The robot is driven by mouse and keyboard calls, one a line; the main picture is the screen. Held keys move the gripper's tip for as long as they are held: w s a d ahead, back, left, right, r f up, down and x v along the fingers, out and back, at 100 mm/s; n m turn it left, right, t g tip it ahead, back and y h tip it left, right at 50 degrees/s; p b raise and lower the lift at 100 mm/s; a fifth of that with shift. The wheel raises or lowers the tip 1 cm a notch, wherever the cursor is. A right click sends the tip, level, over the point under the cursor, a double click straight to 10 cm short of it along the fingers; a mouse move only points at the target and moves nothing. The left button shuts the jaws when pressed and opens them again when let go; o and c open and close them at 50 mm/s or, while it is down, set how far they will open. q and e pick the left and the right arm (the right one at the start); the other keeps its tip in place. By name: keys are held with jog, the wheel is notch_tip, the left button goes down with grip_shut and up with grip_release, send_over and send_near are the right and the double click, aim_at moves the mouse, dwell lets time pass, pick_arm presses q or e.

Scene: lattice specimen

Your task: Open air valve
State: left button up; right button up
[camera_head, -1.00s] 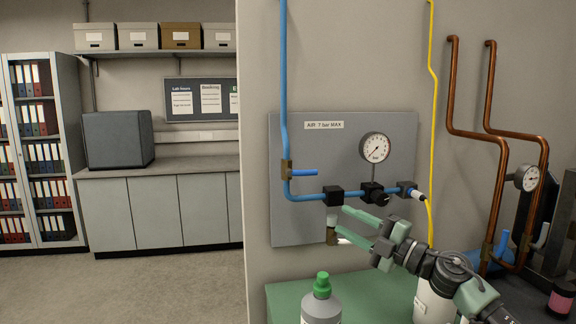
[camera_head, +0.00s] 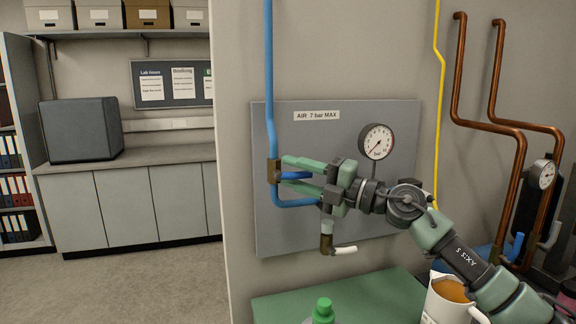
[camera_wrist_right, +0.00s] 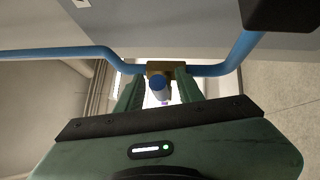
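The air valve is a brass body (camera_head: 274,172) on the vertical blue pipe (camera_head: 269,80) at the left of the grey panel. Its blue lever (camera_head: 294,175) points right, level and across the pipe. My right gripper (camera_head: 285,169) is open, with one green finger above the lever and one below it. In the right wrist view the lever's blue end (camera_wrist_right: 158,83) shows between the two fingers, with gaps beside it, and the brass body (camera_wrist_right: 160,67) is behind. The gripper hides part of the lower pipe. My left gripper is not in view.
The panel carries a pressure gauge (camera_head: 376,141) and a label reading AIR 7 bar MAX (camera_head: 317,116). Below the gripper is a drain fitting (camera_head: 327,240) with a pale spout.

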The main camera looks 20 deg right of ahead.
jog(key=shift+x, duration=0.8)
jog(key=shift+d, duration=0.1)
grip_shut()
dwell(0.8)
